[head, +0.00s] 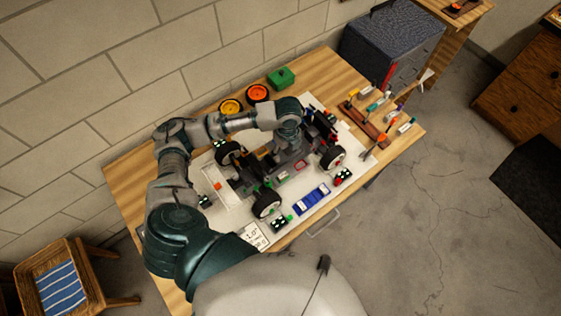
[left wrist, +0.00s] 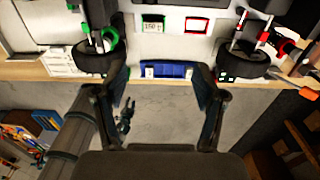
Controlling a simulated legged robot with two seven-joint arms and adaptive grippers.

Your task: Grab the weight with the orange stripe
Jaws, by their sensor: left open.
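I cannot make out a weight with an orange stripe for certain in either view. A small orange patch (head: 217,186) shows on the white mat left of the racecar, too small to identify. The racecar (head: 290,160) stands on the mat, with its black wheels (left wrist: 240,62) also in the left wrist view. My left arm reaches over the car in the head view, its gripper hard to make out there. In the left wrist view my left gripper (left wrist: 163,88) is open and empty, its fingers framing a blue tray (left wrist: 168,70) beyond them.
A green-framed 150 g label (left wrist: 153,25) and a red-framed label (left wrist: 196,25) show at the car.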

